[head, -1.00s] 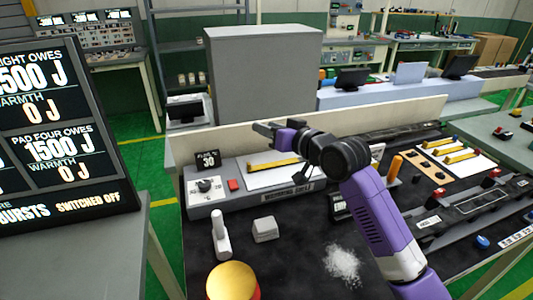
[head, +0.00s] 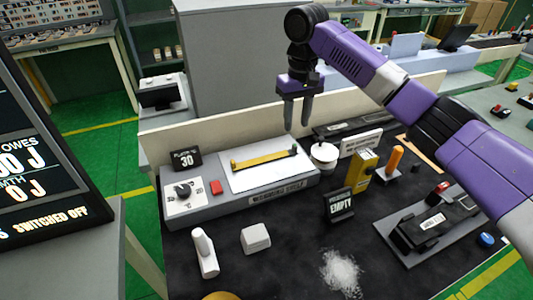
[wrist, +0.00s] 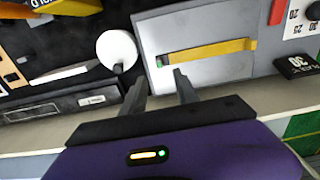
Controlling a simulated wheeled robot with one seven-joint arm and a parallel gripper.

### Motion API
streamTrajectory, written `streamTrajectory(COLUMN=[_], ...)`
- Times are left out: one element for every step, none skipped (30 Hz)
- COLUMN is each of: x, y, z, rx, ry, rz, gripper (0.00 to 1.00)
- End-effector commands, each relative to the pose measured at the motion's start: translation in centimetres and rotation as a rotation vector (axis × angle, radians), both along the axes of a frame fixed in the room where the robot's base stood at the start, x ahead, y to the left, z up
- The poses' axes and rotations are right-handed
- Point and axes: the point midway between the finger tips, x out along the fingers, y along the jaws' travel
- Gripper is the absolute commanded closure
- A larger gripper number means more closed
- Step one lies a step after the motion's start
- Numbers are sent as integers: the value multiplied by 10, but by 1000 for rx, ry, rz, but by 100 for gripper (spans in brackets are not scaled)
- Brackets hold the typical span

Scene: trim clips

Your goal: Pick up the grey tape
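My gripper (head: 297,127) points down with its two fingers apart and nothing between them. It hangs above the back edge of the bench, near the white plate with a yellow strip. In the wrist view my gripper (wrist: 159,78) also shows two spread, empty fingers. No object is clearly recognisable as grey tape. A round white-topped pot (head: 323,154) stands right of the plate, below and right of the fingers; it shows in the wrist view too (wrist: 117,48). The yellow strip (head: 265,158) lies across the plate, apart from the fingers.
A grey warming unit (head: 240,201) carries the plate, dial and red button. A white cylinder piece (head: 204,254), a pale block (head: 255,238) and white powder (head: 341,272) lie in front. A cream back board (head: 200,134) edges the bench.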

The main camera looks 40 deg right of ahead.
Motion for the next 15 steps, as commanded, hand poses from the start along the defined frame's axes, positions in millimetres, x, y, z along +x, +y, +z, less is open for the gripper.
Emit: streamTrajectory(x=[-3, -4, -4, -4, -4, -4, -4, -4, -4, -4, -4, -4, -4, -4, -4], y=[0, -1, -1, -1, -1, -1, -1, -1, -1, -1, -1, -1, -1, -1, -1], z=[-1, -3, -6, -9, -12, -16, -19, -22, -26, -28, -31, -35, -39, -44, -50], rx=[-2, -4, -3, -3, -4, -5, -4, -4, -4, -4, -4, -4, -4, -4, -4], ry=[12, 17, 18, 18, 18, 17, 16, 16, 16, 16, 15, 16, 16, 16, 16], rz=[-5, -9, -14, -15, -15, -15, -15, -15, -14, -14, -14, -14, -14, -14, -13], gripper=[64, 64, 64, 64, 64, 64, 64, 64, 64, 64, 64, 64, 64, 64, 64])
